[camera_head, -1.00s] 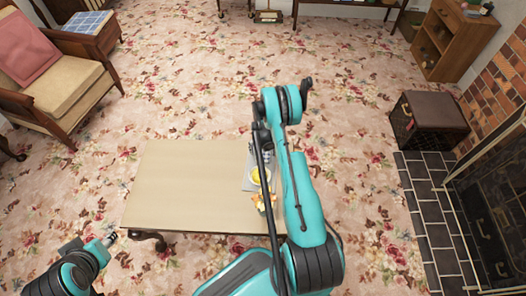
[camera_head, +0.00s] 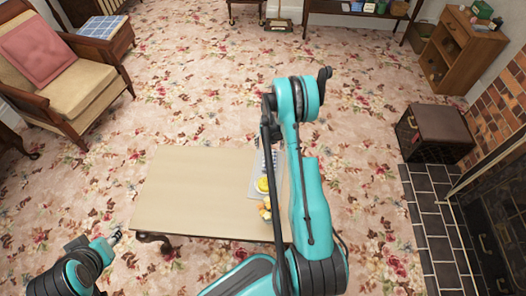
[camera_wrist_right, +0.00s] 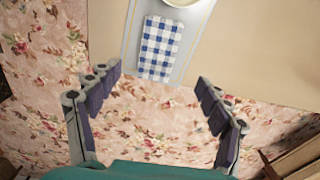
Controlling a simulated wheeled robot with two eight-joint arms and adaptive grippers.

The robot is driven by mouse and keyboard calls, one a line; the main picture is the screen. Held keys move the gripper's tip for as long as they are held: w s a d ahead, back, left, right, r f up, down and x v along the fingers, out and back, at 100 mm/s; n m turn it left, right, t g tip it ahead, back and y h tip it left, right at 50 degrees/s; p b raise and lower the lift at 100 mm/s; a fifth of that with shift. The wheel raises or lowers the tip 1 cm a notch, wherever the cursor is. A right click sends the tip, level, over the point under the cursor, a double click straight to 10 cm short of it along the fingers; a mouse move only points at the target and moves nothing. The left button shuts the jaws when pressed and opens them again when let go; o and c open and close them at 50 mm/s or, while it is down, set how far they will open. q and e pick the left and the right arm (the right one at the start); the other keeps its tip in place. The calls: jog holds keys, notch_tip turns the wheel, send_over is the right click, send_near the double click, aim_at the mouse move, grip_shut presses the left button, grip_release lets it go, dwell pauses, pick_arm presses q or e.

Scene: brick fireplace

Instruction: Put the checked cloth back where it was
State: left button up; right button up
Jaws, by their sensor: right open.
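The blue-and-white checked cloth (camera_wrist_right: 160,48) lies flat on a grey tray (camera_wrist_right: 132,30) at the table's edge in the right wrist view. In the head view the cloth is partly hidden by my right arm, and the tray (camera_head: 256,188) shows on the right end of the beige table (camera_head: 195,195). My right gripper (camera_wrist_right: 160,77) is open and empty, its fingers spread to either side of the cloth's near end; the height gap is unclear. In the head view it is hidden by my arm. My left gripper (camera_head: 115,236) is low at the table's left corner, too small to read.
A yellow item (camera_head: 262,184) and orange-white food (camera_head: 265,207) are on the tray side of the table. A dark box (camera_head: 436,130) is by the fireplace. The table's left part is bare.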

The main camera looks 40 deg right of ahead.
jog(key=s+a+r+n+t, duration=0.1)
jog(key=a+r+n+t, duration=0.1)
jog(key=a+r, duration=0.8)
jog(key=s+a+r+n+t, duration=0.15)
jog(key=a+r, duration=0.25)
jog(key=r, duration=1.1)
jog(key=s+a+r+n+t, duration=0.2)
jog(key=s+a+r, duration=0.2)
jog(key=s+a, duration=0.2)
jog(key=s+a+r+n+t, duration=0.1)
jog(key=s+a+r+n, duration=0.1)
jog(key=s+a+r, duration=0.2)
jog(key=s+a, duration=0.3)
jog(key=s, duration=0.2)
jog(key=shift+s+t, duration=0.25)
jog(key=shift+t, duration=0.1)
jog(key=shift+d+f+n, duration=0.1)
jog(key=shift+n, duration=0.15)
